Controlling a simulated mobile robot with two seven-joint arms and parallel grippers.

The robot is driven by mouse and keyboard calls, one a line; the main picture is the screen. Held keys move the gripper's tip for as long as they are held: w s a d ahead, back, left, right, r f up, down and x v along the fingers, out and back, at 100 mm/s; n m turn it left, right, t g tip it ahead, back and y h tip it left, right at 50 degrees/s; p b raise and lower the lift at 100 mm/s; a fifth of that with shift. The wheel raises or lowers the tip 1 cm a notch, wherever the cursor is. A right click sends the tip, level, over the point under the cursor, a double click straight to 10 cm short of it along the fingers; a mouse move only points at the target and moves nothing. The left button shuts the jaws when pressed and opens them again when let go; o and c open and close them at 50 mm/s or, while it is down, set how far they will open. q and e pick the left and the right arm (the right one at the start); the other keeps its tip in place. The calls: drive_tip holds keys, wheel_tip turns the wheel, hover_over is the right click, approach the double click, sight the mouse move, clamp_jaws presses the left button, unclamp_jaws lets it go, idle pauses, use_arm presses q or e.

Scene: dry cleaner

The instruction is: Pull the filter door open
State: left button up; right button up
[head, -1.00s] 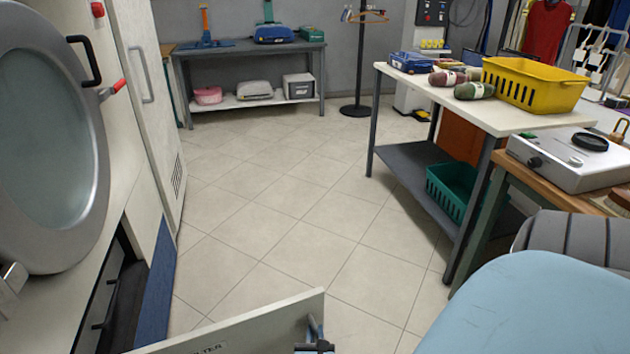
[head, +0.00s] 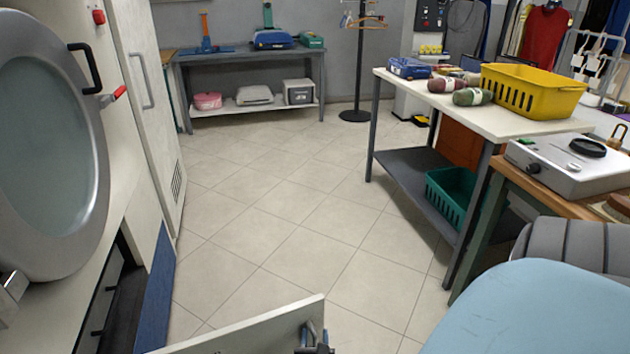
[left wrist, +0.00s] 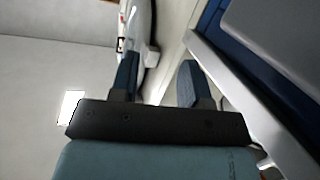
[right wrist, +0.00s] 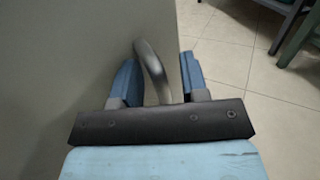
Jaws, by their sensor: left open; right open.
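The filter door (head: 255,332) is a pale panel standing swung out at the bottom of the head view. Its opening (head: 108,305), dark inside, shows low on the machine at the left. In the right wrist view the door (right wrist: 70,75) fills the left side, and its curved metal handle (right wrist: 150,68) rises between the fingers of my right gripper (right wrist: 158,80). That gripper is open, with a gap visible beside the handle. In the head view only its tip (head: 316,349) shows at the bottom edge. My left gripper (left wrist: 158,82) is open and empty, near pale machine surfaces.
A round glass machine door (head: 50,150) is at the left, above the opening. A white-topped table (head: 480,105) with a yellow basket (head: 533,87) stands at the right. The tiled floor (head: 290,230) between is clear.

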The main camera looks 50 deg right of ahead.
sight(316, 307)
wheel_tip(316, 307, up, 7)
drive_tip(key=shift+r+p, duration=0.1)
drive_tip(key=shift+p, duration=1.05)
use_arm(q)
drive_tip(key=s+a+f+g+y+p, duration=0.2)
drive_tip(key=a+f+g+p, duration=0.1)
drive_tip(key=f, duration=0.2)
drive_tip(key=shift+s, duration=0.2)
use_arm(e)
wheel_tip(316, 307, up, 12)
drive_tip(key=shift+f, duration=0.25)
use_arm(q)
drive_tip(key=shift+a, duration=0.1)
